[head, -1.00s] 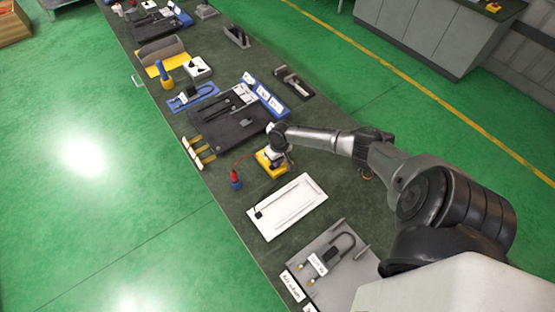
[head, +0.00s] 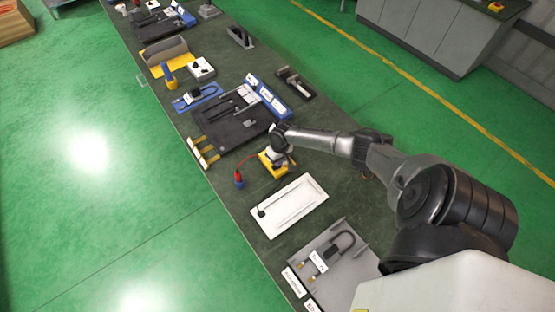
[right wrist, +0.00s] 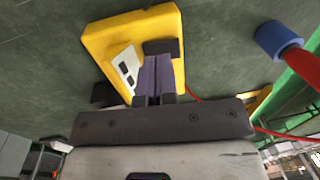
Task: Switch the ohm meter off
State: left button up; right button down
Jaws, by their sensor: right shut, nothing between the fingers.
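The yellow ohm meter (head: 269,168) lies on the dark green bench top, partly hidden by my right gripper (head: 281,158) in the head view. In the right wrist view the yellow meter (right wrist: 120,38) has a white panel with dark marks on its face. My right gripper (right wrist: 157,62) is shut with nothing between its fingers. Its tips are over the meter's face, beside the white panel, at a dark part there. I cannot tell whether they touch it, and the switch position is not readable. My left gripper is not in view.
A red and blue probe (head: 239,179) on a red cable stands left of the meter. A white tray (head: 314,205) lies in front, and a grey plate (head: 346,281) with a heating element is nearer. A dark tool tray (head: 222,139) lies behind. The bench's left edge is close.

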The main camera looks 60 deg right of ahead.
jog(key=r, duration=0.1)
jog(key=d+r+p, duration=0.1)
jog(key=r, duration=0.1)
jog(key=shift+s+d, duration=0.1)
jog(key=shift+s, duration=0.1)
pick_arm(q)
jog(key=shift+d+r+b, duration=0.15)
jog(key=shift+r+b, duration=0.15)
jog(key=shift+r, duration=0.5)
pick_arm(e)
notch_tip(320, 180, up, 9)
jog(key=d, duration=0.2)
jog(key=shift+s, duration=0.4)
